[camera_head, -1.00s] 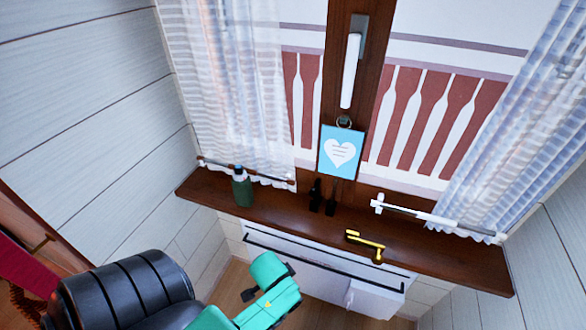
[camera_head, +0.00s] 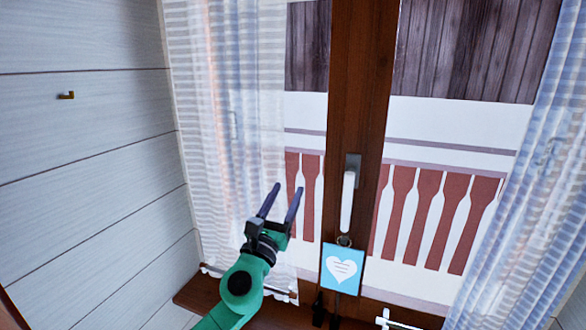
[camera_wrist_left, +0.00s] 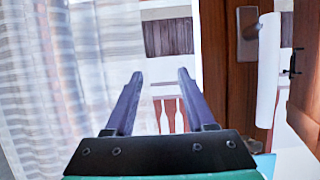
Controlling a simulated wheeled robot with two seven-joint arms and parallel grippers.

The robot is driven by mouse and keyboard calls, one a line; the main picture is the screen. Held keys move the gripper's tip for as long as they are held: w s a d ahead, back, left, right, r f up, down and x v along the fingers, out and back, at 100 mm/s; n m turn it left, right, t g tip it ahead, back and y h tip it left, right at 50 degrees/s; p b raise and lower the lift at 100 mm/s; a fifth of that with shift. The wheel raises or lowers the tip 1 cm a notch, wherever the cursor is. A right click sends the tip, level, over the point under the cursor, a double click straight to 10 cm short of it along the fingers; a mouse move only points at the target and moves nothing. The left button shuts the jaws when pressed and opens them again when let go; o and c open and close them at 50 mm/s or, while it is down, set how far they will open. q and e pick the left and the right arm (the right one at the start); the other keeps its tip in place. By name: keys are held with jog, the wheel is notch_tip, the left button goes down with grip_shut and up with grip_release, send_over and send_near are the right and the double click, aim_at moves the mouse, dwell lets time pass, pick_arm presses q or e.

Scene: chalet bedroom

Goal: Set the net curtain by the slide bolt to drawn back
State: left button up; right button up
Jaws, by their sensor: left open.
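A sheer white net curtain (camera_head: 205,150) hangs over the left window pane; its inner edge reaches partway across the glass. It fills the left of the wrist view (camera_wrist_left: 60,80). A second net curtain (camera_head: 535,190) hangs at the right side. My left gripper (camera_head: 286,188) is open and empty, in front of the left curtain's inner edge. In the wrist view its fingers (camera_wrist_left: 160,74) point toward the glass beside that edge; I cannot tell whether they touch cloth. A small dark fitting (camera_wrist_left: 291,62) on wood may be the slide bolt. My right gripper is not in view.
The dark wooden window post (camera_head: 357,80) carries a white handle (camera_head: 347,200) and a blue heart card (camera_head: 342,268). The dark sill (camera_head: 195,292) runs below. A small brass hook (camera_head: 66,95) is on the pale left wall. A white piece (camera_head: 385,320) shows at the bottom.

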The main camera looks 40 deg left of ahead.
aim_at(292, 183)
pick_arm(q)
jog(key=p+x, duration=0.1)
jog(key=x, duration=0.4)
jog(key=shift+w+f, duration=0.1)
grip_shut()
dwell(1.2)
